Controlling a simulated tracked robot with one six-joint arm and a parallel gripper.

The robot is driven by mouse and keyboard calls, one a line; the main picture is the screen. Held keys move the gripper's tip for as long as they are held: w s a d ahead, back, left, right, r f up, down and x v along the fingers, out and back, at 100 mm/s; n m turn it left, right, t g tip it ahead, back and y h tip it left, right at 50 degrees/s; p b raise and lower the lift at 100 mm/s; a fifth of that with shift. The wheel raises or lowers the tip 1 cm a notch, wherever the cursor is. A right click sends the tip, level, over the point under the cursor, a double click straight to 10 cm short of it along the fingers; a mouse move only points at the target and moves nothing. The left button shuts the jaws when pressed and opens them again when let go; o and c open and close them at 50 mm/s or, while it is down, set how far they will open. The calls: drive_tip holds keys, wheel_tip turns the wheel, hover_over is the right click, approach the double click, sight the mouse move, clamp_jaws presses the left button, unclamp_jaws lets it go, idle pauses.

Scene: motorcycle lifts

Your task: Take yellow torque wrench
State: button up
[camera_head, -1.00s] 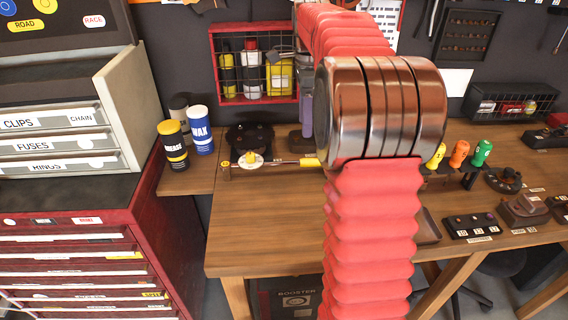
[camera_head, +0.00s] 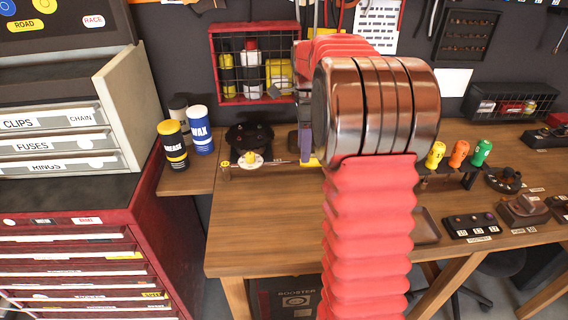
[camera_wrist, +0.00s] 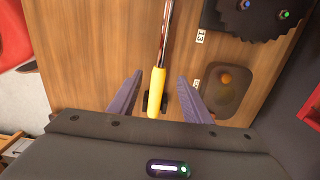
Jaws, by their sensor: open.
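The yellow torque wrench lies on the wooden workbench. In the wrist view its yellow handle (camera_wrist: 157,92) points toward my gripper and its metal shaft runs up out of the picture. In the head view its shaft (camera_head: 283,163) runs from a round dial piece at the left to the yellow handle end (camera_head: 311,162), partly hidden by my arm. My gripper (camera_wrist: 153,98) is open, with one purple finger on each side of the handle. Both fingers appear apart from it. In the head view a purple finger (camera_head: 306,143) shows at the handle end.
A dark holder (camera_wrist: 155,103) is under the handle. A dark tray with an orange knob (camera_wrist: 222,90) lies right of the fingers, and a black round stand (camera_wrist: 255,12) is beyond. Grease and wax cans (camera_head: 201,130) stand left on the workbench (camera_head: 270,215).

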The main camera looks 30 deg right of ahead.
drive_tip(key=shift+f, duration=2.6)
drive_tip(key=shift+c, duration=0.3)
clamp_jaws()
drive_tip(key=shift+r, duration=0.1)
